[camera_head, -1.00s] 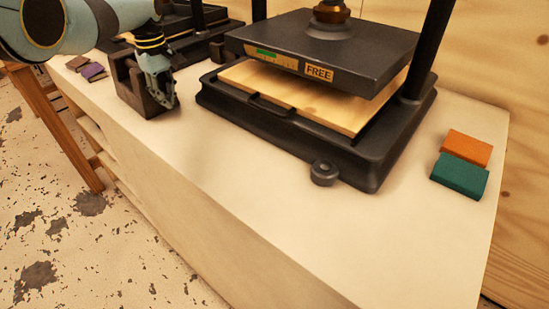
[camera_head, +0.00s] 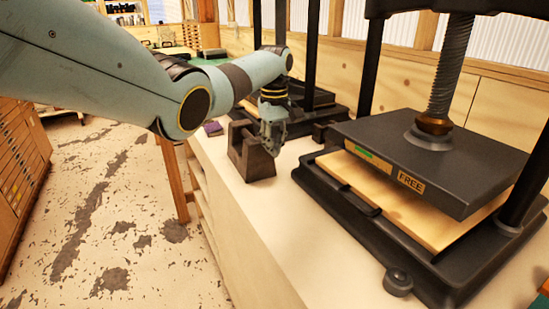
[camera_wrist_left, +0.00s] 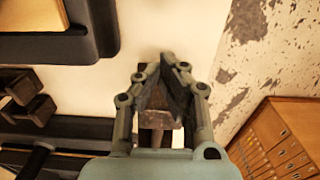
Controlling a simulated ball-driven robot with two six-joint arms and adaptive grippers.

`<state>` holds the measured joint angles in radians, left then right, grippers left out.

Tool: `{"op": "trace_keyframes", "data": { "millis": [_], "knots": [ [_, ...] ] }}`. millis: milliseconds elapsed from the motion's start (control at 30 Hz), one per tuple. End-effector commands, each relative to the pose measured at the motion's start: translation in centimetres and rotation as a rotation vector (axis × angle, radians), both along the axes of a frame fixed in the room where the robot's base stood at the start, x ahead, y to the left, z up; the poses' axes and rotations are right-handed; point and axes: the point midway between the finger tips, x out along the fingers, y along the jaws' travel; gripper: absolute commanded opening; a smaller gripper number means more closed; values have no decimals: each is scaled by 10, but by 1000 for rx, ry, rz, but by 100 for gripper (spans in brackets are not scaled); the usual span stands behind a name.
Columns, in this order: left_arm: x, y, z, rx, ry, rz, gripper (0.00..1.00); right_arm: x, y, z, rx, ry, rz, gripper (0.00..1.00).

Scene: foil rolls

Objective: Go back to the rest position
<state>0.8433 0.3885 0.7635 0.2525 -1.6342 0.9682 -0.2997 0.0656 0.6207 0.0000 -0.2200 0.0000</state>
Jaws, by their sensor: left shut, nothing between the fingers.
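My left arm comes in from the left in the head view. Its gripper (camera_head: 272,148) points down at the right side of a dark U-shaped metal stand (camera_head: 240,160) on the pale bench (camera_head: 240,222). I cannot tell whether it touches the stand. In the left wrist view the gripper (camera_wrist_left: 163,66) has its fingers closed together with nothing between them. A dark block-like thing, probably the stand, shows behind the fingers, partly hidden by them. My right gripper is in neither view.
A black screw press (camera_head: 425,155) marked FREE stands to the right, with a pale board (camera_head: 400,205) under its plate. Another press (camera_head: 312,97) is behind the gripper. A small purple block (camera_head: 213,128) lies near the stand. Wooden drawers (camera_head: 20,150) stand at far left.

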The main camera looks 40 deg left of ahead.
Motion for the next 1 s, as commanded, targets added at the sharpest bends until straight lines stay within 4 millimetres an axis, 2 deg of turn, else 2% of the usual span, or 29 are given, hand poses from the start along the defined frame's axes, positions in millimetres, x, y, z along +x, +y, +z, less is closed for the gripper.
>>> {"op": "trace_keyframes", "data": {
  "millis": [133,367,467,567,667,800,900,1000],
  "knots": [
    [-1,0,8,0,1,1,0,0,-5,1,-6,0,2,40],
    [-1,0,9,1,2,-1,0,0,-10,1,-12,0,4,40],
    [-5,-4,1,12,0,-33,0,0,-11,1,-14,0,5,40],
    [-18,-17,-20,43,-6,-134,0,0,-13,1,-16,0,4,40],
    [-44,-39,-50,86,-19,-298,0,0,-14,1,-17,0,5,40],
    [-96,-78,-83,137,-45,-558,0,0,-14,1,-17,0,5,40],
    [-140,-107,-95,165,-71,-732,0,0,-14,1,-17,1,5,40],
    [-188,-134,-97,186,-98,-889,0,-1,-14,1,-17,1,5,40]
  ]
}}
